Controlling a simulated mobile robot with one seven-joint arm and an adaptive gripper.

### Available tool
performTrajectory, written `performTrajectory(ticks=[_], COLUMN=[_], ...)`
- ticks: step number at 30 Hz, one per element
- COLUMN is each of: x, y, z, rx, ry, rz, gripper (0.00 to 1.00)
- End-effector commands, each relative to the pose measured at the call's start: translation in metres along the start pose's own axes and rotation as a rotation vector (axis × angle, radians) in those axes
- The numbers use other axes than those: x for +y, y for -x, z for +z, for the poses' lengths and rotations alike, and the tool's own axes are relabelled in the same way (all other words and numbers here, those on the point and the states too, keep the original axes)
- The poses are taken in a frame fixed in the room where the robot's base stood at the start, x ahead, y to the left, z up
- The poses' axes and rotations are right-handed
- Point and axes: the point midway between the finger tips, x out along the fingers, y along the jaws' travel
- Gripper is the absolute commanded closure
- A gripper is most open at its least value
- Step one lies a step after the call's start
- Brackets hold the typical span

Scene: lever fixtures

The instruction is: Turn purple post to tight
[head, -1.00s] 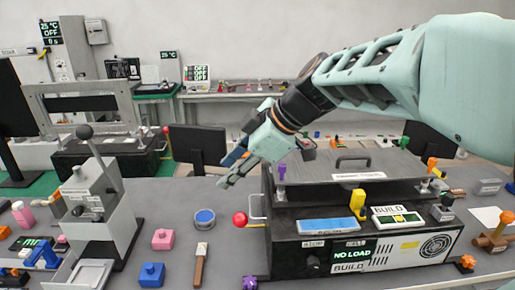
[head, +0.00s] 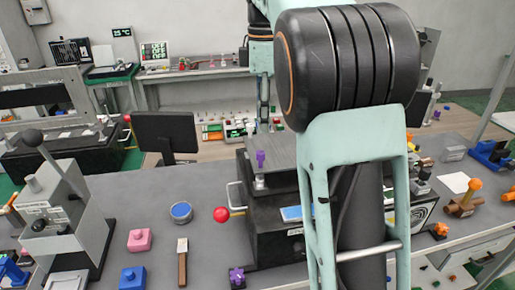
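The purple post (head: 261,158) stands upright at the near left corner of the grey top plate (head: 280,150) of the dark machine, with a pale metal fitting below it. A separate purple star-shaped knob (head: 237,276) sits low at the machine's front left foot. My gripper cannot be made out; my arm's large dark joint and teal link fill the middle right. They hide much of the machine's front and right side, including its display. No part of my arm is seen touching the purple post.
A red ball lever (head: 221,214) sticks out left of the machine. A blue round tin (head: 181,212), pink block (head: 140,240), blue block (head: 132,278) and wooden-handled tool (head: 183,262) lie on the table. A grey lever press (head: 68,215) stands left.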

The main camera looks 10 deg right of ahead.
Motion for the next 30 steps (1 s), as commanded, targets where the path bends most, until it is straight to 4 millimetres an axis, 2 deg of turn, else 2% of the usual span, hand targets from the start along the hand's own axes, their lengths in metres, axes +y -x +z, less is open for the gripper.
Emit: performTrajectory(ticks=[12,16,21,30], x=[-0.001,-0.001,0.0,0.0], y=[-0.072,-0.09,-0.102,-0.104], z=[-0.001,-0.002,-0.001,-0.001], rx=[0.001,0.002,0.002,0.003], ry=[0.002,0.003,0.002,0.002], rz=[-0.001,-0.001,0.001,0.002], gripper=[0.66,0.66,0.66,0.66])
